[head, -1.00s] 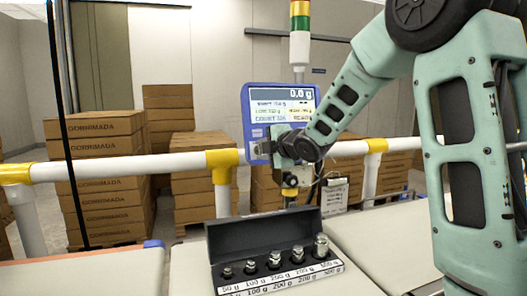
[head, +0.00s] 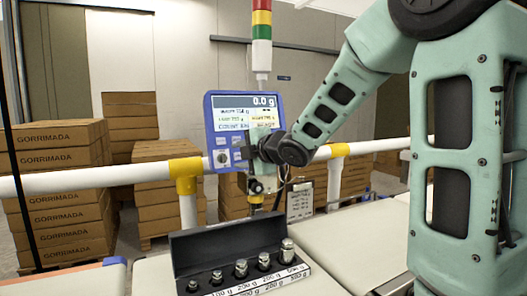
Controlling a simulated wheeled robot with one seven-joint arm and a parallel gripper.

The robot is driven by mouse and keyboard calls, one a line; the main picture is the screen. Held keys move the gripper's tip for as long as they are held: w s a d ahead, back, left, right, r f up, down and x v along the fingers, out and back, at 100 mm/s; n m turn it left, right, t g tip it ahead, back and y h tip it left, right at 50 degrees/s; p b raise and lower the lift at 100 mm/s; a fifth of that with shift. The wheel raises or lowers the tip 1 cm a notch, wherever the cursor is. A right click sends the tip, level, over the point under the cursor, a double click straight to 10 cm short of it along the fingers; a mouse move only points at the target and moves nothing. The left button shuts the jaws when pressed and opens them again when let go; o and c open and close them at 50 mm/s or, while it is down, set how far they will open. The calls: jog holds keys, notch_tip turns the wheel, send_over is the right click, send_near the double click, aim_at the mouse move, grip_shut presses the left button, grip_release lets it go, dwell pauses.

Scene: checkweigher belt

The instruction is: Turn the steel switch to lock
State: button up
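The blue indicator panel (head: 208,128) stands on a post behind the belt, and its screen reads 0.0 g. The steel switch (head: 222,157) is a small round knob on a pale plate at the panel's lower left. It is too small for me to read its setting. My gripper (head: 245,152) is in front of the panel's lower right part, just right of the switch. It looks apart from the knob. Its fingers are small and dark, so their opening does not show.
An open black case of several steel weights (head: 211,246) stands on the belt in front. A white and yellow rail (head: 100,177) runs behind. A light tower (head: 262,35) rises above the panel. Stacked cartons (head: 60,190) stand at the back left.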

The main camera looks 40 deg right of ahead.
jog(key=p+v, duration=0.1)
jog(key=v, duration=0.9)
jog(key=shift+s, duration=0.3)
jog(key=shift+w+a, duration=0.1)
jog(key=shift+a, duration=0.05)
jog(key=s+a+f+m+g+p, duration=0.2)
jog(key=a+f+m+g+p, duration=0.15)
jog(key=a, duration=0.55)
jog(key=s+a+f+m+g+p, duration=0.25)
jog(key=a+f+g, duration=0.2)
jog(key=a, duration=0.45)
jog(key=s+a+f+m+g+p, duration=0.1)
jog(key=s+a+f+m+g, duration=0.1)
jog(key=s+a, duration=0.3)
jog(key=s+a+f+m+g+p, duration=0.1)
jog(key=s+a+f+g, duration=0.2)
jog(key=s, duration=1)
jog(key=a+g, duration=0.1)
jog(key=a, duration=0.2)
jog(key=shift+f+m+g, duration=0.35)
jog(key=shift+m+g, duration=0.05)
